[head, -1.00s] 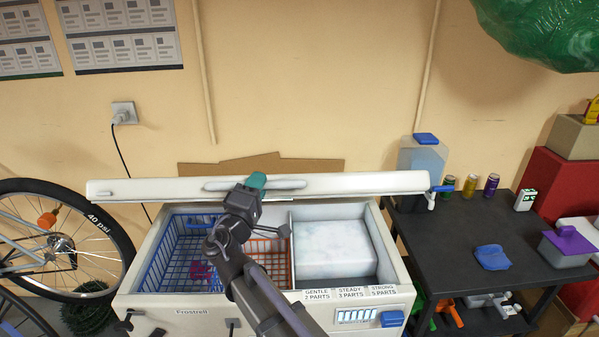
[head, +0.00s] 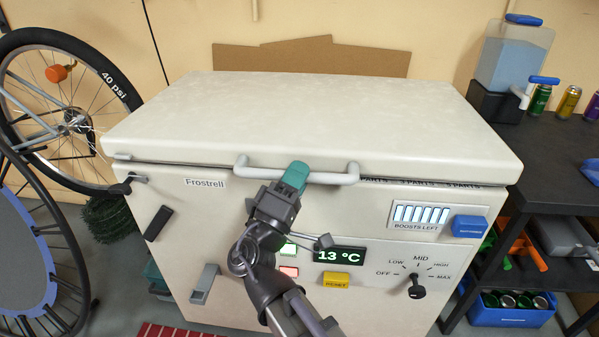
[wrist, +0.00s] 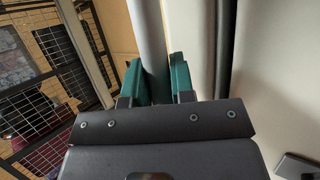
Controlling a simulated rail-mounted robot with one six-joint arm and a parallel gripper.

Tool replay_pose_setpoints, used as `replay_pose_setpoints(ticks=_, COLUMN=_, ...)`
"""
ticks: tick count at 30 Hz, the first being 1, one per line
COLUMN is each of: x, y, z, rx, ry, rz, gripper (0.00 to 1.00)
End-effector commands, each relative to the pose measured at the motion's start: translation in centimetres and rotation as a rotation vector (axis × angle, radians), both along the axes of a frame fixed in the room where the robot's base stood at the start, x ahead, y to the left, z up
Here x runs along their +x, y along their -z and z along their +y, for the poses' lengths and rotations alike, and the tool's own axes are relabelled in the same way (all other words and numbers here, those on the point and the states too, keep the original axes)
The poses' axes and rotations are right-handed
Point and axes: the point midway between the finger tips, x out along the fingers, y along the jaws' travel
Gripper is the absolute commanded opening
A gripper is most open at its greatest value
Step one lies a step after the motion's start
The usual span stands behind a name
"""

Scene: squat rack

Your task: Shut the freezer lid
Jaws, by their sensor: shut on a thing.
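The freezer (head: 210,230) is a white chest marked "Frostrell". Its pale lid (head: 310,110) lies over the top, down almost level with the body. A thin dark line shows under its front edge; I cannot tell if it is fully seated. A grey bar handle (head: 333,179) runs along the lid's front. My gripper (head: 295,176), with teal fingers, is shut on the handle near its middle. In the wrist view the handle (wrist: 147,40) passes between the teal fingers (wrist: 160,80). The freezer's inside is hidden by the lid.
The freezer's front has switches, a "13 °C" display (head: 340,256), a yellow button (head: 336,279) and a dial (head: 417,287). A bicycle wheel (head: 75,120) stands at left. A dark shelf table (head: 560,165) with a water jug (head: 515,55) stands at right.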

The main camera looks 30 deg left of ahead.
Motion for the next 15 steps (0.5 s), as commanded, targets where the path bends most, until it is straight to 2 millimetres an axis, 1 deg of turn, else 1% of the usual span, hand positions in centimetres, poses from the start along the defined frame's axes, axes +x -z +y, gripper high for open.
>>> replay_pose_setpoints(ticks=1, x=0.03, y=1.18, z=0.02, rx=0.001, ry=-0.001, rz=0.002, gripper=0.00)
replay_pose_setpoints(ticks=2, x=0.01, y=1.37, z=0.02, rx=0.001, ry=-0.001, rz=0.002, gripper=0.00)
replay_pose_setpoints(ticks=3, x=0.02, y=0.62, z=0.03, rx=0.001, ry=-0.001, rz=0.002, gripper=0.00)
replay_pose_setpoints(ticks=6, x=0.04, y=0.52, z=0.04, rx=0.001, ry=-0.001, rz=0.002, gripper=0.00)
replay_pose_setpoints(ticks=7, x=0.05, y=0.51, z=0.04, rx=0.001, ry=-0.001, rz=0.002, gripper=0.25)
replay_pose_setpoints(ticks=12, x=0.03, y=0.50, z=0.03, rx=0.000, ry=0.000, rz=0.001, gripper=0.41)
replay_pose_setpoints(ticks=14, x=0.01, y=0.49, z=0.03, rx=0.000, ry=0.000, rz=0.001, gripper=0.47)
replay_pose_setpoints(ticks=15, x=0.02, y=0.50, z=0.02, rx=0.000, ry=0.000, rz=0.001, gripper=0.48)
